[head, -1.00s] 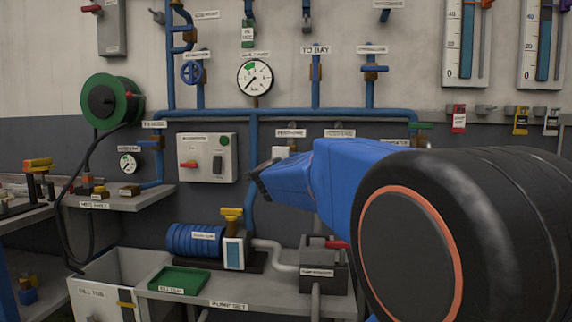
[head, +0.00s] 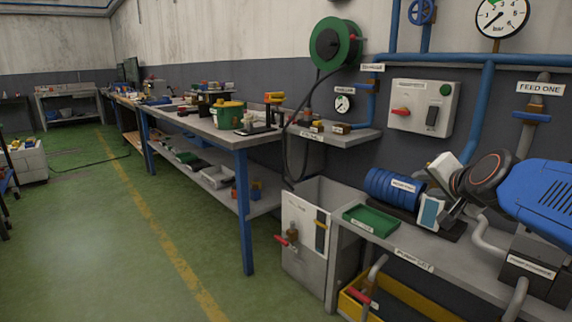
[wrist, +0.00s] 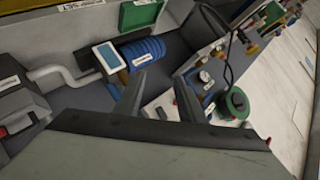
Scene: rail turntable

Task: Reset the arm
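My gripper (head: 436,188) is at the right of the head view, in front of the blue pump (head: 392,187) and its small screen box (head: 431,212). My blue arm link reaches in from the right edge. In the wrist view my gripper (wrist: 159,78) shows two dark fingers standing apart with nothing between them. The blue pump (wrist: 142,52) and the screen box (wrist: 108,58) lie beyond the fingers there. The gripper appears clear of the bench, but the exact gap cannot be told. Part of the pump's right end is hidden behind the gripper.
The pump bench (head: 410,245) holds a green tray (head: 371,220). A grey tub (head: 305,235) stands beside it. A green hose reel (head: 335,44), a control box (head: 422,107) and pipes are on the wall. A long workbench (head: 236,138) runs back; the green floor (head: 90,235) is open at left.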

